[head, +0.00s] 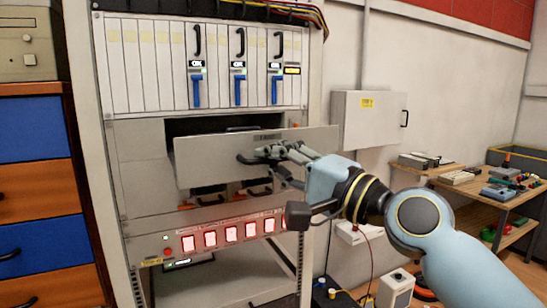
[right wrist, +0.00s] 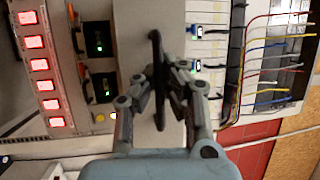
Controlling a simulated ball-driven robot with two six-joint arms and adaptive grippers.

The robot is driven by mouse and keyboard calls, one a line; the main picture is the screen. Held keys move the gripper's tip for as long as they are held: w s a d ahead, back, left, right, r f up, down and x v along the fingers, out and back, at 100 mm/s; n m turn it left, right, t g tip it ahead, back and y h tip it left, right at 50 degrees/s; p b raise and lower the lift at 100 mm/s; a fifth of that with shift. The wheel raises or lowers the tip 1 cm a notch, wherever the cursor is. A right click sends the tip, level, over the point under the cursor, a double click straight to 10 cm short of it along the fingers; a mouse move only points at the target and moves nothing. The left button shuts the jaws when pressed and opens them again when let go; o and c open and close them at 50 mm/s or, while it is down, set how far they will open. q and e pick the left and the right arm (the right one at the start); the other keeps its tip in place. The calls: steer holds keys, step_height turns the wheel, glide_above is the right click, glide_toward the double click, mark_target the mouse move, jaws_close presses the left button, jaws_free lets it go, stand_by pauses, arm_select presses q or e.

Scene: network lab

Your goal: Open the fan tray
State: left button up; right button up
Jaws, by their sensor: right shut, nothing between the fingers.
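The fan tray (head: 215,162) is a wide grey panel in the middle of the rack. It stands out in front of a dark opening, which shows above it. My right gripper (head: 278,154) is at the front of the panel, right of its middle, shut with nothing held. In the right wrist view the grey panel (right wrist: 135,40) carries a black handle (right wrist: 156,65). The fingertips (right wrist: 160,82) are close by this handle and overlap it in the picture; contact cannot be told. My left gripper is not in view.
Above are white modules with blue levers (head: 238,92). Below is a row of red-lit switches (head: 210,239). A grey wall box (head: 368,118) and a wooden bench (head: 470,188) are at the right. Blue and orange drawers (head: 38,185) stand at the left.

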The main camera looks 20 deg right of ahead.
steer(key=o, duration=0.6)
steer(key=shift+w+f, duration=0.1)
steer(key=shift+f, duration=0.1)
steer(key=shift+r, duration=0.1)
steer(key=v, duration=0.7)
steer(key=shift+s, duration=0.25)
steer(key=shift+d, duration=0.15)
